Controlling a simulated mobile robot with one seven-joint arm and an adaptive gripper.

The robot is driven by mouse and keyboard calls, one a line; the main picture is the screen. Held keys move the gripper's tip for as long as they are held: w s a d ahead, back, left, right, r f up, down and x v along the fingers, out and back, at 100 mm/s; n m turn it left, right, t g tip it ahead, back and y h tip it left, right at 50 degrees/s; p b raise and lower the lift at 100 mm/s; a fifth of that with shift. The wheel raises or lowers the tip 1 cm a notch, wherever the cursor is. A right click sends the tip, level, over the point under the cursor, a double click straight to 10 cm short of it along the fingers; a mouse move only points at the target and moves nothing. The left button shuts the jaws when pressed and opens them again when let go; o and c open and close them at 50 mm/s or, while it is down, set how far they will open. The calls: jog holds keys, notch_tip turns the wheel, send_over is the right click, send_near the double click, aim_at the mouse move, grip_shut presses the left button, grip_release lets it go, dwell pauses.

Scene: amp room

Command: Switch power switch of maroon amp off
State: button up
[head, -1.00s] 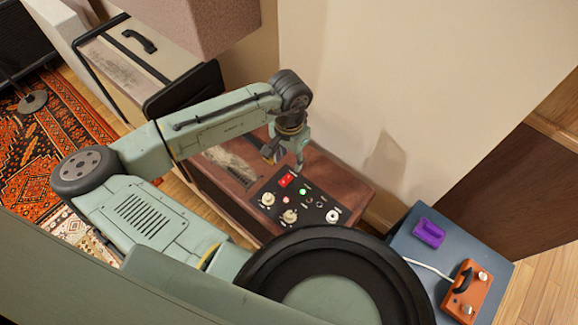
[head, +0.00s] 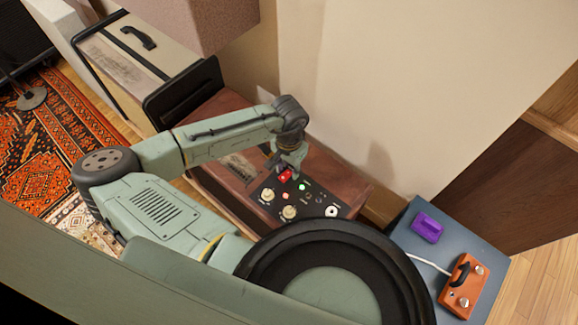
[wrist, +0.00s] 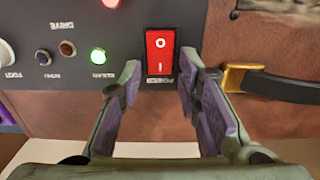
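The maroon amp (head: 345,182) stands against the wall with a black control panel (head: 316,206) on top. Its power switch (head: 285,175) is a red rocker, partly behind my gripper (head: 279,165). In the wrist view the switch (wrist: 160,54) shows an O and an I mark; I cannot tell which side is pressed in. A green light (wrist: 98,56) glows left of it, and a red light (wrist: 111,3) glows at the top edge. My gripper (wrist: 160,88) is open and empty, its fingers on either side below the switch. Contact cannot be told.
Cream knobs (head: 289,212) sit on the panel near the switch. A dark strap with a brass end (wrist: 234,77) lies right of the fingers. A blue box (head: 404,238) bearing a purple item (head: 427,228) and an orange pedal (head: 465,285) stands at right. The wall is close behind the amp.

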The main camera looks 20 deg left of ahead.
grip_shut()
jog(key=shift+s+a+t+h+b, duration=0.1)
jog(key=shift+s+t+h+b, duration=0.35)
jog(key=shift+t, duration=0.35)
jog(key=shift+r+t+b, duration=0.15)
jog(key=shift+t+b, duration=0.2)
jog(key=shift+t, duration=0.25)
jog(key=shift+o, duration=1.6)
grip_release()
jog(key=shift+r, duration=0.1)
